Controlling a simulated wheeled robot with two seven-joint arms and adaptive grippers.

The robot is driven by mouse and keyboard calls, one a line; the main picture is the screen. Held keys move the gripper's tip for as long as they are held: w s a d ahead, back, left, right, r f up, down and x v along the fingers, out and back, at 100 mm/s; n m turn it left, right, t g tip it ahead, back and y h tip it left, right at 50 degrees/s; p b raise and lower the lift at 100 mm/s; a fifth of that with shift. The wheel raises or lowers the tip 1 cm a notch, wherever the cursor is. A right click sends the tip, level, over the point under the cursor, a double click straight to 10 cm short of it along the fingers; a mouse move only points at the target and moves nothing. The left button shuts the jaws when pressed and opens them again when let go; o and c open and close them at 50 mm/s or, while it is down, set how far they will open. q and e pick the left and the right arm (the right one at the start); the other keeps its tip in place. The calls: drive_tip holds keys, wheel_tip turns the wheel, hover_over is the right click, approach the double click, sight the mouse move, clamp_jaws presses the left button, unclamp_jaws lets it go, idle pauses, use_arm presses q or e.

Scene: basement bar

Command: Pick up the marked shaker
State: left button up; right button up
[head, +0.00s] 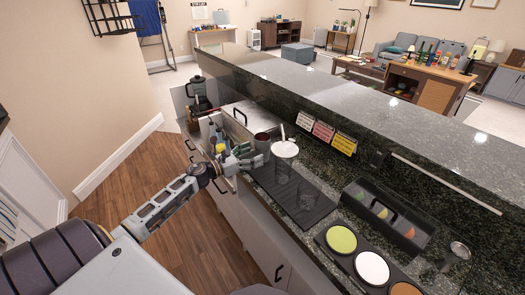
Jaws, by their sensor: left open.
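My left arm reaches in from the lower left, and my left gripper (256,158) is over the bar's work counter with its fingers apart. A dark reddish cup (262,142), possibly the shaker, stands just beyond the fingertips. I cannot tell whether they touch it, and no mark on it is clear. A small metal cup (459,251) stands at the far right of the counter; I cannot tell whether it is a shaker. My right gripper is out of view.
Clear glasses (305,196) stand on a dark mat (322,211) right of the gripper. A white round container (285,149) is behind them. A garnish box (388,217) and colored round tubs (341,239) are to the right. Bottles crowd left of the gripper. The raised granite ledge (330,98) runs behind.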

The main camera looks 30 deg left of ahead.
sight(257, 153)
use_arm(q)
drive_tip(key=shift+x, duration=2.55)
drive_tip(key=c, duration=1.3)
drive_tip(key=shift+c, duration=0.2)
drive_tip(key=shift+r, duration=0.3)
wheel_tip(257, 153, up, 9)
drive_tip(key=shift+r+p, duration=0.2)
drive_tip(key=shift+p, duration=0.25)
drive_tip(key=shift+r, duration=0.1)
